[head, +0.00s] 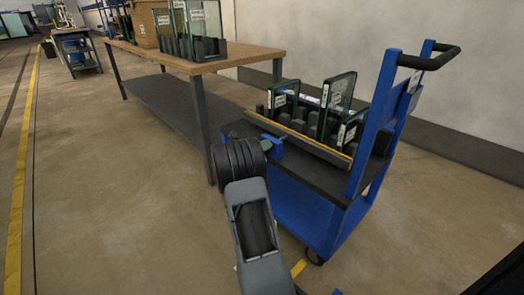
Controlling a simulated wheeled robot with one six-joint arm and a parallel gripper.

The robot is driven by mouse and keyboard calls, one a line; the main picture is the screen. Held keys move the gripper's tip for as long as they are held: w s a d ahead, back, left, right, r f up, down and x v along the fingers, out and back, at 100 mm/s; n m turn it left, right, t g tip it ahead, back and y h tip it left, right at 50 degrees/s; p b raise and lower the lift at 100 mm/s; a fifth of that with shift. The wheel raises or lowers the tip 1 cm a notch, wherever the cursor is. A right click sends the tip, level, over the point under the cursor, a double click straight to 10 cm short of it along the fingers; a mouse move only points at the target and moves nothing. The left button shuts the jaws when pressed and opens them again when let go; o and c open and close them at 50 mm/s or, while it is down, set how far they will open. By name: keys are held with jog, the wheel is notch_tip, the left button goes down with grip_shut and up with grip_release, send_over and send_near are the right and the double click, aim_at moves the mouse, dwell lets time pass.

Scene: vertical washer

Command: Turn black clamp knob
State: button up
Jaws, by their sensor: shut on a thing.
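A rack (305,137) holding upright glass panes sits on the blue cart (373,125), with a yellow-edged bar along its front. My arm reaches up from the bottom of the head view, and its dark wrist ends at the rack's left end. My gripper is hidden behind the wrist, so its fingers do not show. A small blue part and a green bit (267,146) show just right of the wrist, but I cannot tell what they belong to. I cannot make out the black clamp knob; the wrist covers the area at the bar's left end.
A wooden-topped table (225,62) with another pane rack (194,47) and a cardboard box (148,22) stands behind, left of the cart. The cart's black handle (430,60) rises at right near the wall. The floor at left is clear, with a yellow line (22,165).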

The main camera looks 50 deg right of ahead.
jog(key=shift+m, duration=2.1)
jog(key=o, duration=0.9)
jog(key=shift+w+a+p, duration=0.15)
jog(key=shift+a+p, duration=0.5)
jog(key=shift+a, duration=1.65)
jog(key=shift+w+a+p, duration=0.2)
jog(key=shift+a+p, duration=0.4)
jog(key=shift+a, duration=1.7)
jog(key=shift+w+a+p, duration=0.15)
jog(key=shift+a+p, duration=0.5)
jog(key=shift+a, duration=1.65)
